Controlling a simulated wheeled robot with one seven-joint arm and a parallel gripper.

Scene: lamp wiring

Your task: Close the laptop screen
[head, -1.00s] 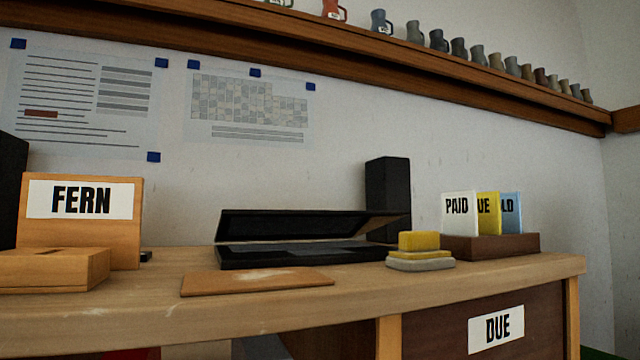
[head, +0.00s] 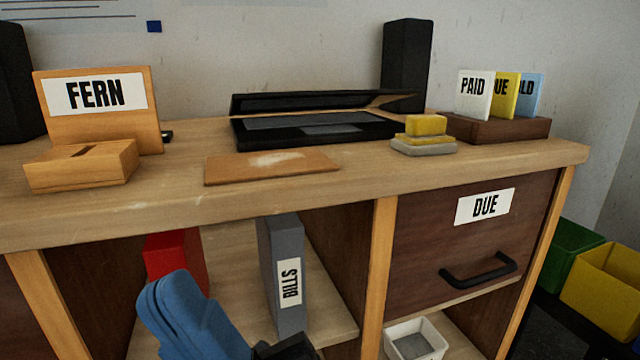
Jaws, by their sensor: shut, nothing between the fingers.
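The black laptop (head: 320,127) sits on the wooden desk (head: 560,154), towards the back. Its keyboard and touchpad face me. Its screen (head: 315,101) is tilted far down over the base, but a gap shows between the screen's front edge and the keyboard. Nothing touches the laptop. My gripper's fingers are not in view; a blue shape that looks like part of my arm shows at the bottom, below the desk top and well apart from the laptop.
A brown board (head: 272,167) lies in front of the laptop. A yellow-topped sponge stack (head: 424,135) sits at its right, a black speaker (head: 407,65) behind. A FERN wooden stand (head: 100,108) is left. Below are a DUE drawer (head: 480,245) and a grey BILLS binder (head: 283,275).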

